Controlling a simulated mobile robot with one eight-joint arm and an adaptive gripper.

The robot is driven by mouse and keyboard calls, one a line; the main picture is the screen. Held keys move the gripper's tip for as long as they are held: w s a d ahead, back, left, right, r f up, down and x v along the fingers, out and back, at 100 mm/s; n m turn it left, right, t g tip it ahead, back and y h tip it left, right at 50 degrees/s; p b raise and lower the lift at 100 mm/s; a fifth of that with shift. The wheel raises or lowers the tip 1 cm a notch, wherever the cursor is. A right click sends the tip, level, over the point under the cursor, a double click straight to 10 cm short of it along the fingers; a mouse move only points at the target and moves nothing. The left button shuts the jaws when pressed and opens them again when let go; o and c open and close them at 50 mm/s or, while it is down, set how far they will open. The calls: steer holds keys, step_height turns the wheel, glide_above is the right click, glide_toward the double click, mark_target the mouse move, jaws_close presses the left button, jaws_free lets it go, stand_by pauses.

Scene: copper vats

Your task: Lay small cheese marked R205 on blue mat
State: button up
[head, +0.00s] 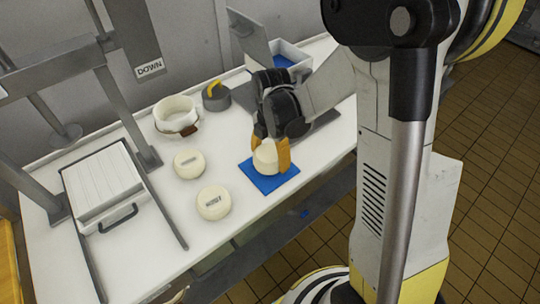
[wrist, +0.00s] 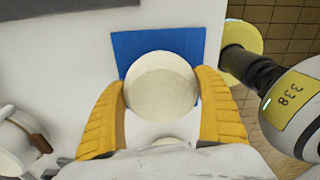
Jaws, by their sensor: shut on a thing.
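My gripper (head: 271,150) has orange fingers that are shut on a small cream-coloured round cheese (head: 265,158). The cheese also shows between the fingers in the wrist view (wrist: 161,85). No marking on it can be read in either view. The cheese is at the blue mat (head: 262,184), over its far part in the head view. I cannot tell whether it touches the mat. The mat also shows behind the cheese in the wrist view (wrist: 135,43).
Two other marked cheeses, one small (head: 189,163) and one larger (head: 213,202), stand left of the mat. A white round pot (head: 176,114), a grey and yellow item (head: 215,96) and a white box (head: 293,52) stand farther back. A ribbed white tray (head: 102,182) lies left.

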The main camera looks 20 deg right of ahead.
steer(key=shift+f+b, duration=0.75)
stand_by(0.9)
steer(key=o, duration=1.4)
steer(key=shift+c, duration=0.2)
steer(key=shift+r+p, duration=2.55)
steer(key=shift+r, duration=1)
steer(key=s+r+m+t+b, duration=0.1)
steer(key=s+r+m+t, duration=0.2)
steer(key=s+r+m, duration=0.3)
steer(key=s+r+m+t+b, duration=0.1)
steer(key=s+r+m+t, duration=0.3)
steer(key=m, duration=1.3)
steer(key=v, duration=0.4)
steer(key=shift+s+a+r, duration=0.25)
steer(key=shift+s+r, duration=0.05)
steer(key=shift+s, duration=0.05)
